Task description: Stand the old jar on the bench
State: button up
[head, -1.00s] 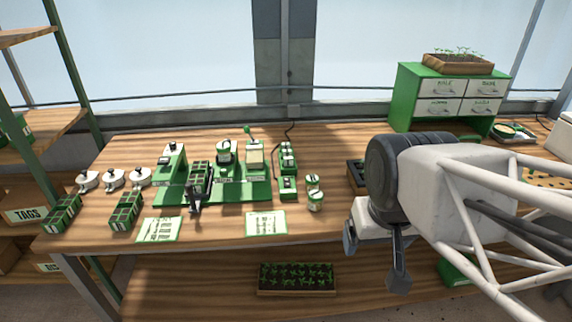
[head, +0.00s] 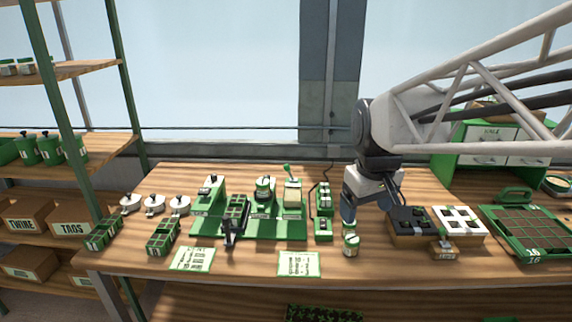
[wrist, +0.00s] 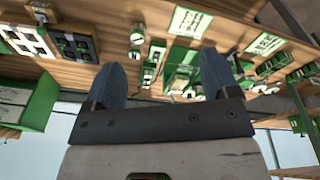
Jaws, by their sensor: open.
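A white jar with a green band and dark lid (head: 264,188) stands upright on the green seeder base (head: 290,232). Two similar small jars are on the bench (head: 225,262) right of the seeder; the front jar (head: 350,246) is clear, and the rear one is partly hidden by my gripper. Both bench jars show in the wrist view, the front one at centre (wrist: 137,37). I cannot tell from labels which jar is the old one. My gripper (head: 368,208) is open and empty, pointing down above and behind the bench jars.
Right of my gripper are a dark-topped block (head: 408,238), a white-framed tray (head: 459,221) and a green cell tray (head: 530,233). Two cards lie at the front edge. Small cell trays and white round parts stand at the left. Bare bench lies around the cards.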

jog(key=w+a+n, duration=0.2)
jog(key=w+a, duration=0.2)
jog(key=w, duration=0.5)
jog(key=n+g, duration=0.2)
jog(key=n, duration=0.7)
send_over(264, 181)
jog(key=s, duration=0.1)
notch_tip(264, 181, down, 10)
jog(key=shift+s+d+r, duration=0.1)
jog(key=shift+s+d, duration=0.05)
jog(key=shift+w+a+f, duration=0.3)
jog(key=shift+a+f, duration=0.05)
jog(key=shift+f, duration=1.25)
jog(key=shift+w+d+f, duration=0.1)
jog(key=shift+f, duration=1.25)
jog(key=shift+w+d+f, duration=0.1)
jog(key=shift+f, duration=1.2)
